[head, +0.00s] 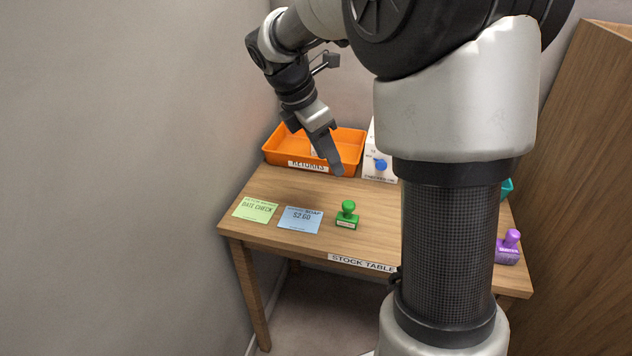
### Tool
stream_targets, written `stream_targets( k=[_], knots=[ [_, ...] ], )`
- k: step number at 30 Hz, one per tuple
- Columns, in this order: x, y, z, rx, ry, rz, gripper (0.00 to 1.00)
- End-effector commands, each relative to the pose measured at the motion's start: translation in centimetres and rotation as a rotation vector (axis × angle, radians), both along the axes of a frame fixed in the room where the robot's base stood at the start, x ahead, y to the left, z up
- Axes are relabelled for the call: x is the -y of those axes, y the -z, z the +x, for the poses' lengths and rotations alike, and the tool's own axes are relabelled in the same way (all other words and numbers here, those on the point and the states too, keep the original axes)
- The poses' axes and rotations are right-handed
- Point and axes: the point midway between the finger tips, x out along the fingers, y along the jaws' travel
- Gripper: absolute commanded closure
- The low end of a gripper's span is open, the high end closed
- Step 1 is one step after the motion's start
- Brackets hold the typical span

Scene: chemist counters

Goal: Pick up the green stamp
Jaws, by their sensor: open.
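The green stamp (347,215) stands upright near the front edge of the wooden stock table (290,245), with its round knob on top. My gripper (338,170) is above the table, behind the stamp in the picture and apart from it. It points down near the front of the orange tray. It is open, and I see nothing held in it. The gap between its fingers is hard to see from this side.
A blue card (300,220) and a green card (255,210) lie left of the stamp. The orange tray (275,158) and a white box (380,175) with a blue knob stand at the back. A purple stamp (509,247) is at the right. My arm hides the table's middle right.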

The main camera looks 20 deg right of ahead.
Motion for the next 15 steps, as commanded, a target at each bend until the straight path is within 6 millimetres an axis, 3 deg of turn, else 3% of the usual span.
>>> stream_targets(
  k=[15],
  knots=[
    [3.7,9.4,0.5,-0.008,-0.005,0.000,0.54]
  ],
)
